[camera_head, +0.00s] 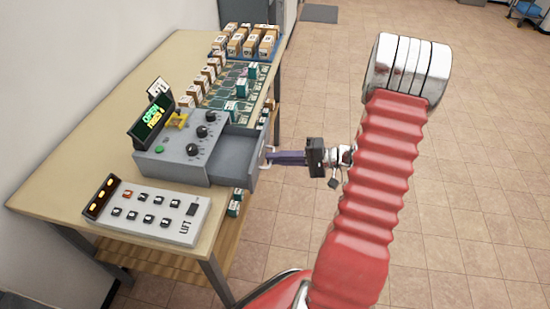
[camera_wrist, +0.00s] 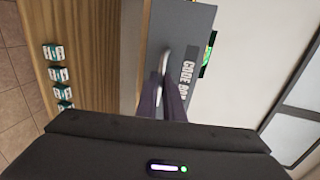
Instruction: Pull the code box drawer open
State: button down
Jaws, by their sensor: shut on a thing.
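The grey code box (camera_head: 185,140) stands on the table, with dark knobs and a lit green "OPEN" display on top. Its drawer (camera_head: 232,147) sticks out to the right past the table edge, and its inside shows from above. My gripper (camera_head: 270,157) is at the drawer front, shut on the pale drawer handle (camera_head: 268,151). In the wrist view the gripper's fingers (camera_wrist: 163,77) meet at the handle, beside the grey drawer front (camera_wrist: 182,35) with its "CODE BO…" label. The fingers partly hide the handle.
A white lift panel (camera_head: 150,212) with buttons lies in front of the code box on the wooden table (camera_head: 75,150). Small boxes and a blue tray of cartons (camera_head: 245,42) stand behind it. The tiled floor (camera_head: 480,150) to the right is clear.

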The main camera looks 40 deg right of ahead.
jog(key=shift+s+a+f, duration=0.1)
jog(key=shift+a+f, duration=0.05)
jog(key=shift+f, duration=0.05)
jog(key=c, duration=1.9)
grip_release()
jog(key=shift+r, duration=0.1)
jog(key=shift+d, duration=0.2)
jog(key=v, duration=1.3)
jog(key=shift+s+d, duration=0.2)
jog(key=shift+s, duration=0.05)
